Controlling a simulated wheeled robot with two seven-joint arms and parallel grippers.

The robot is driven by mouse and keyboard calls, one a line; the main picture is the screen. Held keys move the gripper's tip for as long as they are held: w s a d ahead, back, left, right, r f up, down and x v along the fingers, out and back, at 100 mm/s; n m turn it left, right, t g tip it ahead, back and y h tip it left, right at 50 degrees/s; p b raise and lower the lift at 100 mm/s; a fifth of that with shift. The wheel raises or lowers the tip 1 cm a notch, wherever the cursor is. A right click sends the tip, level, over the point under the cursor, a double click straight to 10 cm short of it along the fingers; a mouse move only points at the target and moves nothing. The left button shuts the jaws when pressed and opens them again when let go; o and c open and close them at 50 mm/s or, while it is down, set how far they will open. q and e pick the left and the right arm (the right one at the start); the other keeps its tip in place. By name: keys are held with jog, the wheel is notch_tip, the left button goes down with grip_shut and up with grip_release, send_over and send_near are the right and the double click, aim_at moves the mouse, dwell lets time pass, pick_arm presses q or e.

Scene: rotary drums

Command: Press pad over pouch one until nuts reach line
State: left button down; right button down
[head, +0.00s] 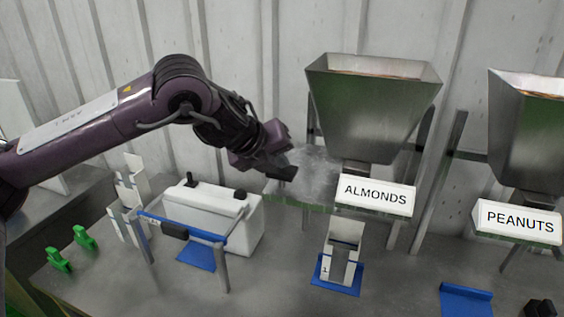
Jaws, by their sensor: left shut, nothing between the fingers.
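My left gripper (284,171) is shut and empty. It is beside the left end of a clear, dusty-looking plate (305,180) under the metal almond hopper (372,108). I cannot tell whether it touches the plate. A sign (375,196) reading ALMONDS hangs in front of the hopper's outlet. The nuts and a fill line in the pouch cannot be made out. Two dark blocks at the bottom right edge may be my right gripper (540,308).
A white box machine (212,215) with black knobs and a blue-barred frame stands left of the pouch. Green clips (84,238) lie at the far left. A peanut hopper (525,130) with its sign (519,221) is at right, above another blue mat (466,300).

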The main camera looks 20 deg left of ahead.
aim_at(279, 171)
pick_arm(q)
jog(key=shift+f+b, duration=0.35)
jog(key=shift+f, duration=0.2)
dwell(0.4)
jog(key=shift+r+p, duration=1.5)
jog(key=shift+r, duration=0.6)
notch_tip(279, 171, up, 5)
jog(key=p, duration=0.3)
jog(key=shift+p, duration=0.3)
